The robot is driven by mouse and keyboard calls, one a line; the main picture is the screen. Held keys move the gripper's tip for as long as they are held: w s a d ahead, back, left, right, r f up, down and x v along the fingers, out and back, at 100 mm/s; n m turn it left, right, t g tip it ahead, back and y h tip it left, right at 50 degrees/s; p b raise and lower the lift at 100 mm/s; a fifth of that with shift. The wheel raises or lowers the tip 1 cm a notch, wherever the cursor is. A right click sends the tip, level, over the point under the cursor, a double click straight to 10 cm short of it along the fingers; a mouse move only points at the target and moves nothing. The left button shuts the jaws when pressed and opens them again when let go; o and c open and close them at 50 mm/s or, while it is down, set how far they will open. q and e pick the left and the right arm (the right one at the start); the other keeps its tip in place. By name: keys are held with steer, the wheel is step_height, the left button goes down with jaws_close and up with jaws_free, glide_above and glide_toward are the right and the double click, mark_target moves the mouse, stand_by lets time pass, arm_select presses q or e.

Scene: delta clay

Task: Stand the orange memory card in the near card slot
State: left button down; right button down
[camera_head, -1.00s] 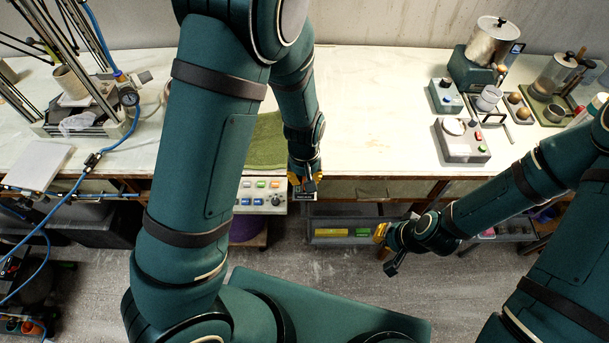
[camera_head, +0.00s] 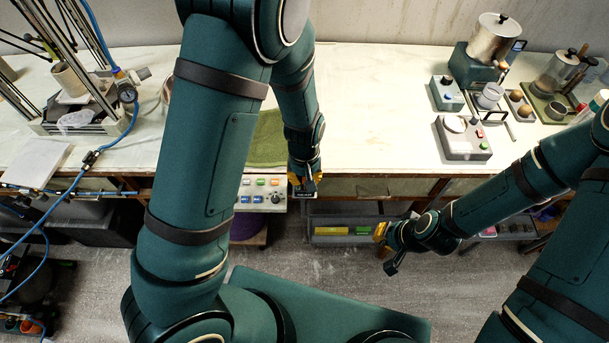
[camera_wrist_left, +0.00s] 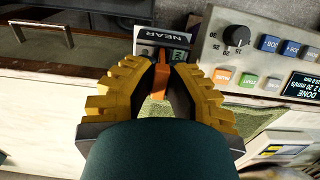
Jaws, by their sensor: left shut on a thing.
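The orange memory card (camera_wrist_left: 160,76) is between the yellow-padded fingertips of my left gripper (camera_wrist_left: 160,84) in the left wrist view. The gripper is shut on it. The card's far end is at the dark card slot (camera_wrist_left: 165,55) beside the label "NEAR" (camera_wrist_left: 174,37); I cannot tell how deep it sits. In the head view my left gripper (camera_head: 304,182) is at the table's front edge, beside the control panel, and the card is hidden. My right gripper (camera_head: 382,236) is in front of the table, away from the slot; its finger opening is unclear.
The control panel (camera_head: 260,204) has coloured buttons and a knob (camera_wrist_left: 235,38) close to my left fingers. A green mat (camera_head: 265,140) lies behind it. A grey drawer bin (camera_head: 340,238) is below the table. Small machines (camera_head: 465,140) stand at right. The middle tabletop (camera_head: 370,120) is clear.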

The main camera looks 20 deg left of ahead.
arm_select(q)
steer(key=shift+f+b, duration=0.3)
steer(key=shift+f, duration=0.2)
steer(key=c, duration=0.6)
jaws_free()
steer(key=shift+o, duration=0.2)
steer(key=shift+r, duration=0.15)
steer(key=shift+r+p, duration=3.1)
steer(key=shift+r, duration=0.35)
steer(key=shift+s+f, duration=0.1)
